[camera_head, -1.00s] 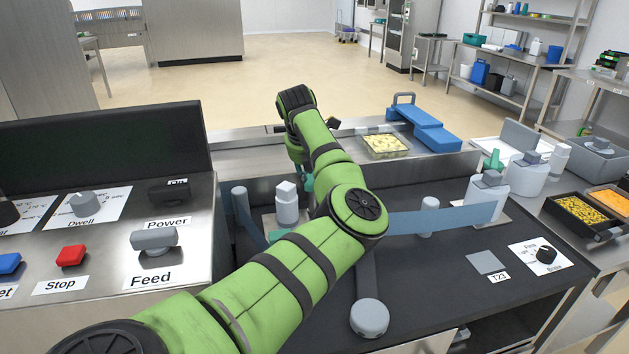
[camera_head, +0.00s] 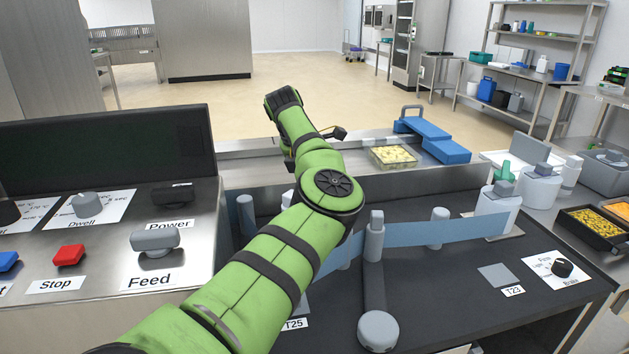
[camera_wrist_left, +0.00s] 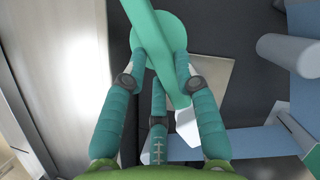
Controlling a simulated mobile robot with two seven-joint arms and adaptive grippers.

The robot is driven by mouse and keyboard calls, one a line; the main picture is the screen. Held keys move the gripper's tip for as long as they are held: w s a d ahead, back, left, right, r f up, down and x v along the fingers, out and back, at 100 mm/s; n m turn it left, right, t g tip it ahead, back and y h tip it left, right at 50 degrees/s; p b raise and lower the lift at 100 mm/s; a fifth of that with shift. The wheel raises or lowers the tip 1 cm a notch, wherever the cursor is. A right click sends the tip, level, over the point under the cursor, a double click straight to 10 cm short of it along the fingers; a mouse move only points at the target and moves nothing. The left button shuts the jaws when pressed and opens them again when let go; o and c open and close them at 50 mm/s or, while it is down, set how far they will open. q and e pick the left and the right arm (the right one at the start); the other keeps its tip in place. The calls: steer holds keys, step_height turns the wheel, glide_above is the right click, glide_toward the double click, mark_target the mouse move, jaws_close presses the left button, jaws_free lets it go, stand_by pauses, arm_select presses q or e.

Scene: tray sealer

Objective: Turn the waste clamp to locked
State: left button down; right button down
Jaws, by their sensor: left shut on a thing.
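In the left wrist view, the waste clamp shows as a teal round cap (camera_wrist_left: 172,28) with a teal bar across it. My left gripper (camera_wrist_left: 160,64) has its teal fingers on both sides of the bar and is shut on it. A white end piece of the bar (camera_wrist_left: 188,127) points toward the bottom of that view. In the head view, my green left arm hides the gripper and the clamp. I cannot read the clamp's lock position. My right gripper is not in view.
Blue film (camera_head: 420,236) runs across the dark deck past grey posts (camera_head: 375,236). The control panel with the Feed knob (camera_head: 155,241) is at left. A food tray (camera_head: 394,156) sits behind.

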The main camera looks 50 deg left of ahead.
arm_select(q)
steer(key=shift+d+f, duration=0.1)
steer(key=shift+f, duration=0.1)
steer(key=c, duration=0.9)
jaws_free()
steer(key=shift+c, duration=0.2)
steer(key=shift+r, duration=0.1)
steer(key=v, duration=1.2)
steer(key=shift+w, duration=0.1)
